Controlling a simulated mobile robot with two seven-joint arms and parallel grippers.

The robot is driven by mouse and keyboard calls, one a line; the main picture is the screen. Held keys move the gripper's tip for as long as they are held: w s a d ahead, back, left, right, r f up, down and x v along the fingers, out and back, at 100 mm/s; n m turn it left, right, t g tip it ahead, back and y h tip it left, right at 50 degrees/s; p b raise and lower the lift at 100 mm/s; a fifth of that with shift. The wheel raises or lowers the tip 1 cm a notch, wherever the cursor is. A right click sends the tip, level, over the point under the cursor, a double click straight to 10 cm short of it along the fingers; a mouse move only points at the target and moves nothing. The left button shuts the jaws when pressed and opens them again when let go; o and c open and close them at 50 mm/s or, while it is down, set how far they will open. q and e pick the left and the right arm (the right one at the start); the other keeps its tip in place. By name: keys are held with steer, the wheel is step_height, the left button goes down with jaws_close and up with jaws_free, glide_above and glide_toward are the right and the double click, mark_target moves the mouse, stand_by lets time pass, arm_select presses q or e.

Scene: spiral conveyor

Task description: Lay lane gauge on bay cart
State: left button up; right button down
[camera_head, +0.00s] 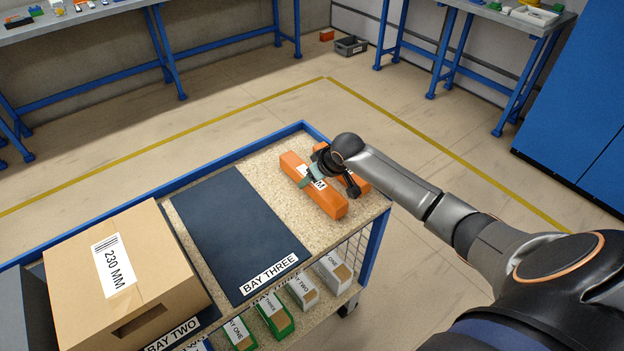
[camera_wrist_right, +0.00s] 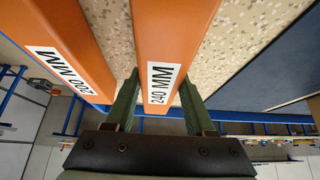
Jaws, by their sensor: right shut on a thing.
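The bay cart (camera_head: 262,170) has a blue frame and a speckled board top. Two orange bars, seemingly lane gauges, are at its far right end. My right gripper (camera_head: 327,180) is down at the bars. In the right wrist view its fingers (camera_wrist_right: 160,112) are on both sides of the bar labelled 240 MM (camera_wrist_right: 172,40), shut on it. This looks like the longer, nearer bar (camera_head: 325,199) in the head view. The other bar, labelled 200 MM (camera_wrist_right: 72,40), lies beside it. Whether the held bar touches the board is unclear. My left gripper is not in view.
A dark mat (camera_head: 228,225) marked BAY THREE lies bare beside the bars. A cardboard box (camera_head: 80,280) labelled 230 MM stands on the BAY TWO side. Several small labelled boxes (camera_head: 275,318) sit on a lower shelf. Blue-legged benches (camera_head: 95,75) stand at the back.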

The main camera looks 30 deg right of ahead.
steer(key=shift+f, duration=0.2)
steer(key=shift+f, duration=0.15)
steer(key=shift+c, duration=1.3)
jaws_free()
steer(key=shift+s+r, duration=0.15)
steer(key=shift+r, duration=0.35)
steer(key=p+v, duration=0.1)
steer(key=v, duration=1)
steer(key=shift+r, duration=0.1)
